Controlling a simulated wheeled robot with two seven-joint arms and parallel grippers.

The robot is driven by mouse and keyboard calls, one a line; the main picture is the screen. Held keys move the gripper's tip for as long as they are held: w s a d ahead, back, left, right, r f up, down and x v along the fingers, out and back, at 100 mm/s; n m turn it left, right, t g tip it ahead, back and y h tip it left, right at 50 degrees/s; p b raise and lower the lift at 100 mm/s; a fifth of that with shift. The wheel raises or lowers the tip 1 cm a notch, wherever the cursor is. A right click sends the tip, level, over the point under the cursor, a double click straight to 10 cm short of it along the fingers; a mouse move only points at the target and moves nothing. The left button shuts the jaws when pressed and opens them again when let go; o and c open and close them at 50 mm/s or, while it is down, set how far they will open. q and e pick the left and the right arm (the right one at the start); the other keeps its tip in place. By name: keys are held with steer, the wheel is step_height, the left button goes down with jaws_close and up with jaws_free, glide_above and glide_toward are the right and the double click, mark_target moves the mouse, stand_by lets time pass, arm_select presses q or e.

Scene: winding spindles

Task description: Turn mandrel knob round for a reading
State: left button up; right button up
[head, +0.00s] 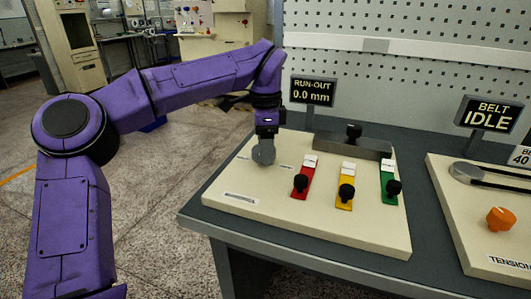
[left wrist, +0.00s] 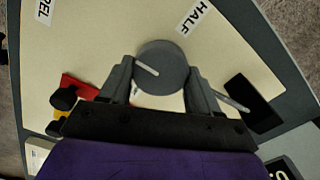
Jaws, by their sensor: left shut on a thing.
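The mandrel knob (head: 263,152) is a grey round knob at the left part of a cream panel (head: 310,213). In the left wrist view its round grey face (left wrist: 166,82) carries a short white line. My left gripper (head: 266,132) comes down on it from above, with one finger on each side, shut on the knob. A label reading HALF (left wrist: 195,16) lies beside the knob in the left wrist view; another label (left wrist: 44,10) is partly cut off. The RUN-OUT display (head: 312,91) reads 0.0 mm. My right gripper is not in view.
Red (head: 306,176), yellow (head: 346,184) and green (head: 388,181) slides with black knobs stand right of my gripper. A grey block (head: 345,146) lies behind them. Further right are a BELT IDLE display (head: 489,115) and an orange knob (head: 501,219). A pegboard (head: 420,65) backs the bench.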

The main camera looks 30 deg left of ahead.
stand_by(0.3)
arm_select(q)
steer(key=o, duration=1.1)
steer(key=shift+c, duration=0.2)
step_height(320, 180, up, 11)
steer(key=p, duration=0.2)
steer(key=shift+f, duration=0.2)
